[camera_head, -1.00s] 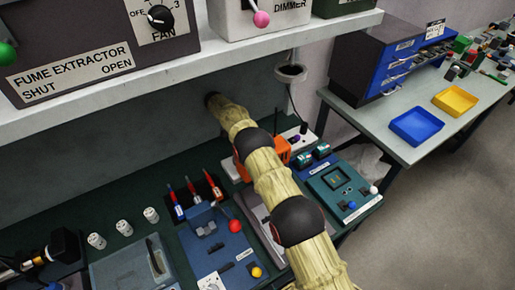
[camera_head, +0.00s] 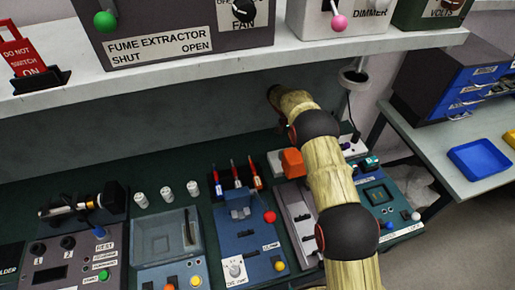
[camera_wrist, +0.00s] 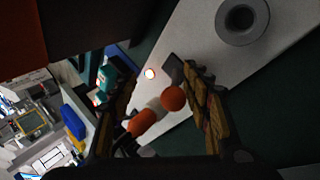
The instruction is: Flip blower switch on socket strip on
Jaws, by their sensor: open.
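A pale strip, which looks like the socket strip (camera_head: 276,163), lies at the back of the bench, largely hidden behind my arm. I cannot tell which part is the blower switch. My gripper (camera_wrist: 160,75) is open, with the lit spot and dark block between its fingers in the picture; contact cannot be told.
An orange block (camera_head: 292,162) stands just left of my arm. The shelf (camera_head: 190,75) with the fume extractor (camera_head: 160,45) overhangs the bench. A side table holds a blue tray (camera_head: 480,158).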

